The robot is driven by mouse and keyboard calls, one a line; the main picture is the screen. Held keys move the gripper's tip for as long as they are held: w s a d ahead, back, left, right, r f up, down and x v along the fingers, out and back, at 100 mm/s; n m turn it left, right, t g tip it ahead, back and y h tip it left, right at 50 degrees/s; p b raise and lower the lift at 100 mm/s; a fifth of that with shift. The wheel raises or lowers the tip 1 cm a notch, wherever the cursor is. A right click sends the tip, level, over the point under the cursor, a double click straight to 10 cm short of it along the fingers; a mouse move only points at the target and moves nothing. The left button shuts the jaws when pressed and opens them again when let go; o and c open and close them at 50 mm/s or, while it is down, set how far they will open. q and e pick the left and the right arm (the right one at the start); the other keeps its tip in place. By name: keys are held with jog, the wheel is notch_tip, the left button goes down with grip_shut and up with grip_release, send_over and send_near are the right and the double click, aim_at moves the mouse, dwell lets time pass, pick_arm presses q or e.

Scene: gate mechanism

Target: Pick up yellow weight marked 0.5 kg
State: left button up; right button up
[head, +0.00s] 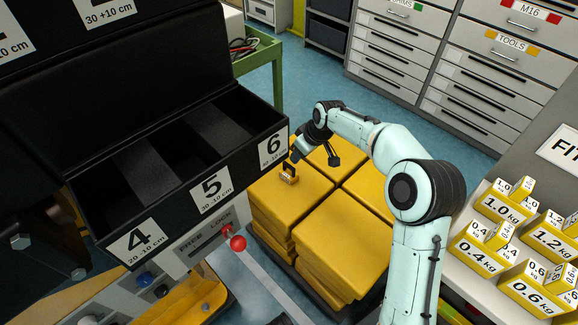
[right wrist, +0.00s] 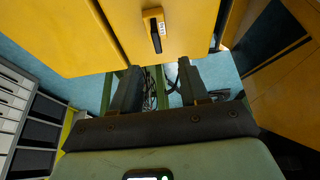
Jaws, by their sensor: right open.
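A small yellow weight (head: 289,178) with a black handle stands on top of a yellow stack (head: 277,203) beside the box marked 6 in the head view. It also shows at the top of the right wrist view (right wrist: 152,14), with a white label too small to read surely. My right gripper (head: 316,158) is open and empty, beyond and to the right of the weight, apart from it. In the right wrist view its two fingers (right wrist: 160,85) are spread, with the weight outside them. My left gripper is not in view.
Black compartments marked 4, 5 and 6 (head: 211,193) stand left of the stacks, with a red knob (head: 238,243) below. Several yellow weights (head: 506,208) sit on the white table at right. A green cart (head: 262,55) and grey drawer cabinets (head: 480,95) are behind.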

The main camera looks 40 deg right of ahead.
jog(key=b, duration=0.2)
send_over(289, 165)
jog(key=s, duration=0.3)
jog(key=f, duration=0.6)
jog(key=shift+w+f, duration=0.2)
jog(key=shift+f, duration=0.2)
jog(key=shift+w+f, duration=0.2)
jog(key=shift+f, duration=0.2)
jog(key=b+x, duration=0.2)
jog(key=x, duration=0.3)
jog(key=shift+w+f, duration=0.1)
jog(key=shift+w, duration=0.1)
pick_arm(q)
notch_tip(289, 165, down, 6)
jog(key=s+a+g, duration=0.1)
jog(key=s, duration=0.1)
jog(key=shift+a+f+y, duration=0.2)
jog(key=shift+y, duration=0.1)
pick_arm(e)
grip_shut()
